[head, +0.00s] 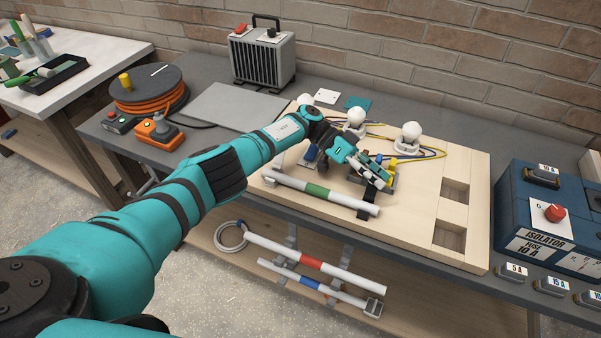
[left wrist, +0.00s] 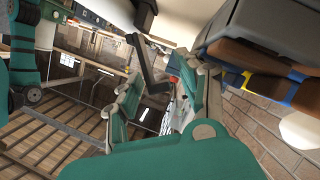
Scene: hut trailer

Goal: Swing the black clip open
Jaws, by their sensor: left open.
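A white tube with a green band (head: 318,190) lies along the front of the pale wooden board (head: 455,165). A black clip (head: 367,198) stands at the tube's right part, its upper end close to my left gripper. My left gripper (head: 376,170) is open just above and behind the tube, pointing to the right. In the left wrist view a bent black strip (left wrist: 146,66), seemingly the clip, shows between the teal fingers (left wrist: 163,88). I cannot tell whether the fingers touch it. The gripper partly hides the clip's hinge area. My right gripper is not in view.
White bulbs (head: 407,138) and coloured wires stand behind the gripper. A blue isolator box (head: 540,215) is at the right. More tubes (head: 312,264) hang below the bench's front edge. The board's right side has two empty recesses (head: 450,235).

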